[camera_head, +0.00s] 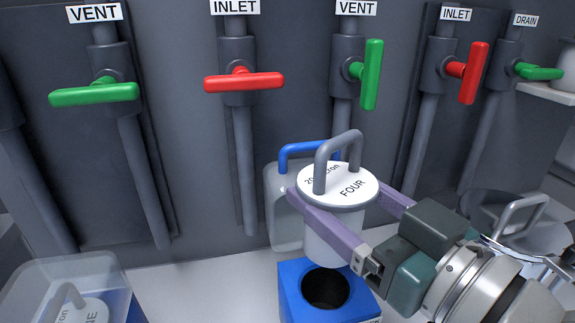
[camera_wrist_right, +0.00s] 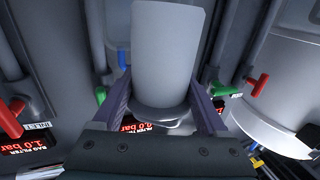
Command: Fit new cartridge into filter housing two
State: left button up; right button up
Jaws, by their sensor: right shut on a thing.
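A white cartridge (camera_head: 335,228) with a grey loop handle has "FOUR" and a partly hidden "20 …ron" on its round top. My right gripper (camera_head: 336,196) has its purple fingers shut on the cartridge's sides below the top rim. The cartridge is close to upright, above a blue block (camera_head: 294,298) with a dark round hole (camera_head: 325,288), and appears apart from it. In the right wrist view the cartridge body (camera_wrist_right: 166,55) stands between the two fingers. No label reading housing two is visible. My left gripper is out of view.
A clear-walled box (camera_head: 75,275) at lower left holds another handled cartridge (camera_head: 75,310). Green vent valves (camera_head: 95,93) and red inlet valves (camera_head: 243,82) line the back wall. A handled grey vessel (camera_head: 540,240) is at right.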

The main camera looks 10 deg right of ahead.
aim_at(329, 266)
jog(key=shift+r+p, duration=0.25)
jog(key=shift+p, duration=0.05)
notch_tip(329, 266, down, 6)
jog(key=b, duration=0.5)
dwell(0.4)
jog(key=shift+p, duration=0.45)
dwell(0.9)
jog(key=shift+f+b, duration=0.5)
jog(key=shift+f, duration=0.3)
jog(key=shift+f+b, duration=0.75)
jog(key=shift+f, duration=0.15)
jog(key=shift+f+b, duration=0.65)
jog(key=shift+f, duration=0.2)
